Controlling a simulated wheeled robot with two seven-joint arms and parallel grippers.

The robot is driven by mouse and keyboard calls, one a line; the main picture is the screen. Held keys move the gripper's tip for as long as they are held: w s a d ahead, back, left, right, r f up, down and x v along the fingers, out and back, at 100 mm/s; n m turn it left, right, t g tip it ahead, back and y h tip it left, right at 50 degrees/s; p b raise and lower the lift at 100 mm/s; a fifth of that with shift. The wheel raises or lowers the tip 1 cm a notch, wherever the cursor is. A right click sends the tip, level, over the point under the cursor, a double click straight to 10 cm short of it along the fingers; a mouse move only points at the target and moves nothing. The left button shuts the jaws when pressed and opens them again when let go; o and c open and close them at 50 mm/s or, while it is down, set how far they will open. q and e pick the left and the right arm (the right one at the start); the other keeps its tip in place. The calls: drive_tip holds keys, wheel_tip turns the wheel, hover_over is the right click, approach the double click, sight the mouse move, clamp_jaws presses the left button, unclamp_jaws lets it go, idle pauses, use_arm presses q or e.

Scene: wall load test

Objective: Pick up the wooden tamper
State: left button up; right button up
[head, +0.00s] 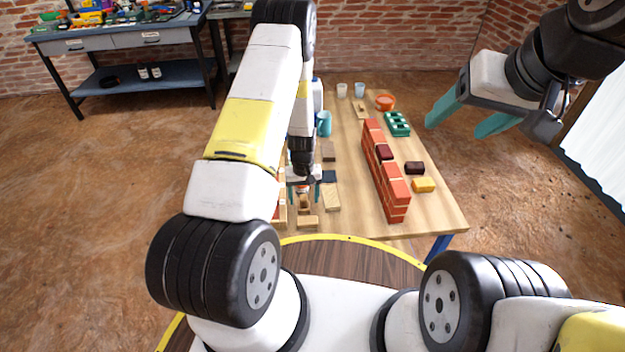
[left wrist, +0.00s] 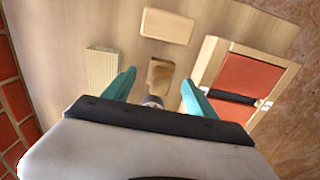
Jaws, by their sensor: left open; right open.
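The wooden tamper (head: 304,202) appears to be the small brown wooden piece at the near left of the table. In the left wrist view the tamper (left wrist: 160,73) lies between my left gripper's fingertips, with a grey rounded part partly hidden by the gripper body. My left gripper (head: 304,188) is open above it, and its teal fingers (left wrist: 158,78) stand apart on either side. I cannot tell whether either finger touches it. My right gripper (head: 455,127) is open and empty, raised right of the table.
A wooden block (left wrist: 167,25) and a pale ribbed block (left wrist: 103,67) lie near the tamper. A wooden frame with red brick (left wrist: 248,75) is close on the right in that view. A red brick wall (head: 385,175) stands on the table (head: 435,205), with dark and yellow blocks beside it.

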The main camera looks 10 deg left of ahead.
sight(304, 205)
use_arm(q)
wheel_tip(304, 205, down, 4)
drive_tip(key=shift+s+f, duration=0.15)
drive_tip(key=shift+f, duration=0.05)
drive_tip(key=shift+c, duration=0.4)
